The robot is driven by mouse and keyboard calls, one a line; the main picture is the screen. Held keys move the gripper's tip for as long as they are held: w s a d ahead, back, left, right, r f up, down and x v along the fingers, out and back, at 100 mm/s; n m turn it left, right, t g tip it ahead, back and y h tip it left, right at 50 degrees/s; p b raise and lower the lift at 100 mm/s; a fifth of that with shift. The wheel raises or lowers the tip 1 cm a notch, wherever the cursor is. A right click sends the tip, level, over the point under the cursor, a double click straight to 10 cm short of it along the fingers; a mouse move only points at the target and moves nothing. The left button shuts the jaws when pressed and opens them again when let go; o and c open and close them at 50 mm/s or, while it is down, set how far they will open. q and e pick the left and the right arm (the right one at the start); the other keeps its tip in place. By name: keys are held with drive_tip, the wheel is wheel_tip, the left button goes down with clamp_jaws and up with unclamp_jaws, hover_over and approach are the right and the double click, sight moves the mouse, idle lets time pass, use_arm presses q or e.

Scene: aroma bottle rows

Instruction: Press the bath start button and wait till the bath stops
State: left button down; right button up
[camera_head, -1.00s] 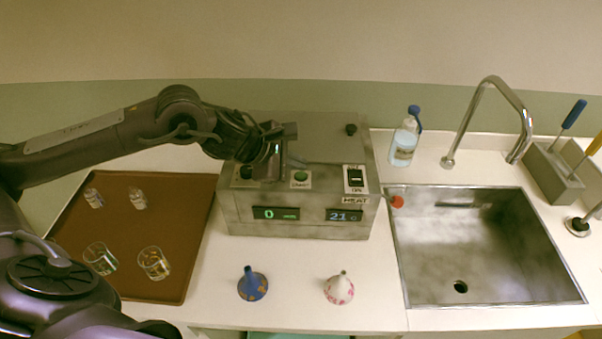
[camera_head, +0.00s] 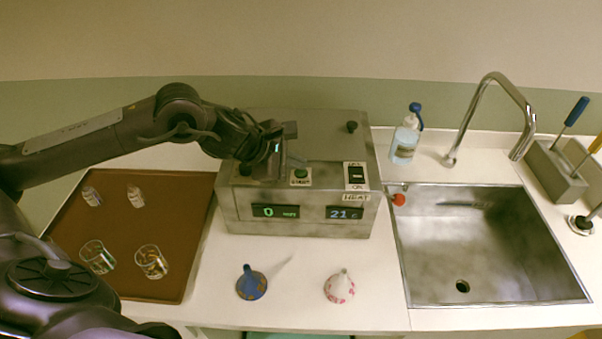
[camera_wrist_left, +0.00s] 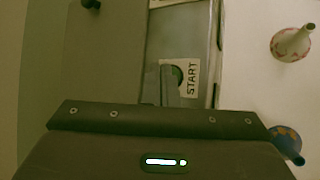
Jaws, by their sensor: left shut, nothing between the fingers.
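The bath (camera_head: 300,213) is a grey metal box at the middle of the counter. Its front displays show a green 0 (camera_head: 275,211) and a blue 21 (camera_head: 345,213). The green start button (camera_head: 300,173) sits on a white label on top; in the left wrist view the START label (camera_wrist_left: 191,78) shows, with the button partly hidden by the fingers. My left gripper (camera_head: 284,165) is shut and empty, its fingertips beside or over the button; I cannot tell whether they touch it. The heat switch (camera_head: 356,177) is to the right of the button. My right gripper is not in view.
A brown tray (camera_head: 125,285) with several glass vessels lies at the left. A blue funnel (camera_head: 252,284) and a patterned white funnel (camera_head: 340,287) stand in front of the bath. A wash bottle (camera_head: 404,143) and a sink (camera_head: 480,250) are to the right.

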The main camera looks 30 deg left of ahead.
use_arm(q)
drive_tip(key=shift+f+b, duration=0.4)
drive_tip(key=shift+b, duration=0.15)
idle(0.8)
idle(0.3)
drive_tip(key=shift+r+p, duration=0.35)
drive_tip(key=shift+r, duration=0.5)
drive_tip(key=shift+r, duration=0.1)
wheel_tip(320, 180, up, 5)
drive_tip(key=p, duration=0.3)
idle(0.7)
